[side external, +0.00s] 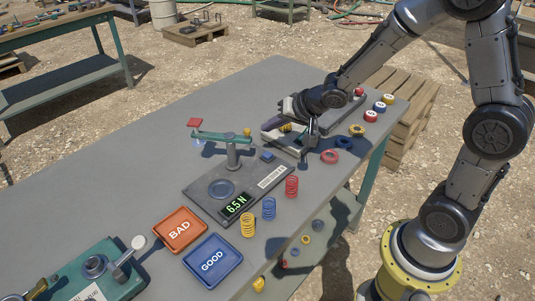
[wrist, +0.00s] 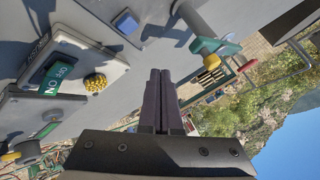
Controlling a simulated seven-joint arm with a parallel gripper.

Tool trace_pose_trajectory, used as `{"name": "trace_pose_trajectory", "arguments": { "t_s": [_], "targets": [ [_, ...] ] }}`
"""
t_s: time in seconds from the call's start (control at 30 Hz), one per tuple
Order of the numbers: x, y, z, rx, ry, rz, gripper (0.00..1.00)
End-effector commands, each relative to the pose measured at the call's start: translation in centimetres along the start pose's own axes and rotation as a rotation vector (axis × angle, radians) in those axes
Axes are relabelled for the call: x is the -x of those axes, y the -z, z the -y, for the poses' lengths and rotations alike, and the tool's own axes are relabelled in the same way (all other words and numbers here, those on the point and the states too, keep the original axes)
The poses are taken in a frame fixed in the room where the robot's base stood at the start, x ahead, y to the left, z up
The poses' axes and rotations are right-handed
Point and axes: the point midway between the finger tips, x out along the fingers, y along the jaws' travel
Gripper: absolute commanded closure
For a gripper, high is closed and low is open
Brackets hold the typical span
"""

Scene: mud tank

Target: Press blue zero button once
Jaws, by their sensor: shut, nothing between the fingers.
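The blue zero button (side external: 267,156) is a small blue square block on the dark tester base (side external: 215,200), right of its post. It also shows in the wrist view as a blue block (wrist: 125,22) near the top, left of the fingers. The green display (side external: 237,206) on the base reads 6.5 N. My gripper (side external: 303,153) points down to the right of the button and apart from it. In the wrist view my gripper (wrist: 159,72) has its dark fingers together with nothing between them.
A post with a green beam (side external: 222,138) stands left of the button. Yellow (side external: 248,226), blue (side external: 268,209) and red (side external: 291,187) springs stand along the front edge. Orange BAD (side external: 179,231) and blue GOOD (side external: 213,261) trays lie nearby.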

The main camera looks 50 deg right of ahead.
Motion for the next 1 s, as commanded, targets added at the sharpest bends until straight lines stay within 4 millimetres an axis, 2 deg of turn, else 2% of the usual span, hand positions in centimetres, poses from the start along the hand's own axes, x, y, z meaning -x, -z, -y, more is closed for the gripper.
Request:
{"name": "trace_pose_trajectory", "arguments": {
  "t_s": [0.3, 0.5, 1.0],
  "targets": [
    [-3.0, -2.2, -2.2, -0.001, -0.003, 0.004, 1.00],
    [-4.1, -3.0, -3.0, 0.000, 0.000, 0.001, 1.00],
    [-4.5, -3.2, -3.3, 0.001, -0.001, -0.001, 1.00]
  ]
}}
